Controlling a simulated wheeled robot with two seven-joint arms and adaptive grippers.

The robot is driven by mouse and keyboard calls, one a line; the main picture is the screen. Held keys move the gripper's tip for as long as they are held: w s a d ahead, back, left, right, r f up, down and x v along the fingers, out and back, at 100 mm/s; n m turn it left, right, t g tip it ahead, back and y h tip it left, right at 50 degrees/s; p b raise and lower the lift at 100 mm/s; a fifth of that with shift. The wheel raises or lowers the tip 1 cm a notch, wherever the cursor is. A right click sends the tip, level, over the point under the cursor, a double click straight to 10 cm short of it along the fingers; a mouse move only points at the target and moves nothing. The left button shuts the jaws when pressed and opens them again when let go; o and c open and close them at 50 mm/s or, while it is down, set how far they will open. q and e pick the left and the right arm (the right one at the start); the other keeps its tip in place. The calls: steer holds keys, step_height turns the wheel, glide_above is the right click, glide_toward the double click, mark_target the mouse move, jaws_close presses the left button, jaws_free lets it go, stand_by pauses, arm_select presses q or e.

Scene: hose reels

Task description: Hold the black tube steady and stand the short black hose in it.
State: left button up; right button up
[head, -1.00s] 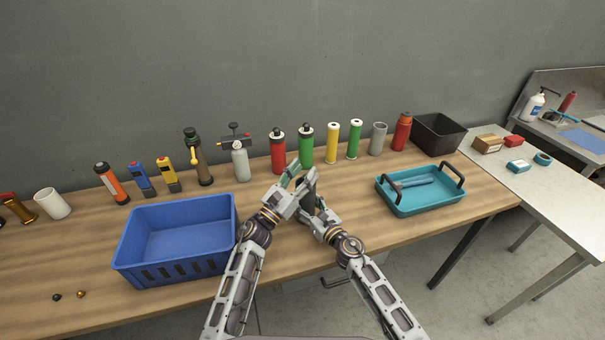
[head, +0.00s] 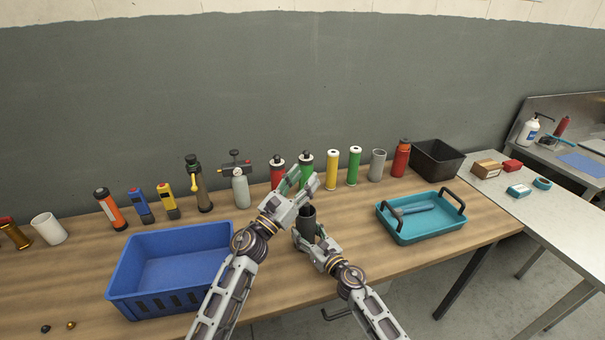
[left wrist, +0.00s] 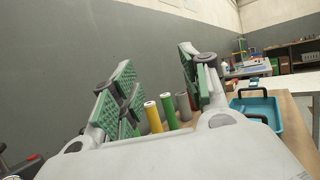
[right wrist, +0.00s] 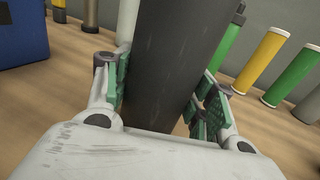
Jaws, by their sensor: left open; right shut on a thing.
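The black tube (head: 307,224) stands upright near the front of the wooden table, its dark mouth facing up. My right gripper (head: 309,238) is shut around its side. The tube fills the middle of the right wrist view (right wrist: 176,60), between the green finger pads. My left gripper (head: 301,181) is open, above and just behind the tube's mouth in the head view. In the left wrist view its fingers (left wrist: 160,85) are wide apart with nothing between them. I cannot make out the short black hose in any view; the inside of the tube is too dark to read.
A blue crate (head: 122,283) stands to the left and a teal tray (head: 399,232) with a grey-blue stick-like thing (head: 413,209) to the right. Several bottles and tubes line the back, among them a yellow tube (head: 332,171). A black bin (head: 455,162) stands back right.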

arm_select(q)
steer(key=shift+r, duration=1.15)
stand_by(0.5)
arm_select(e)
steer(key=o, duration=1.2)
steer(key=shift+s, duration=0.1)
steer(key=shift+v, duration=5.9)
steer(key=shift+d, duration=0.15)
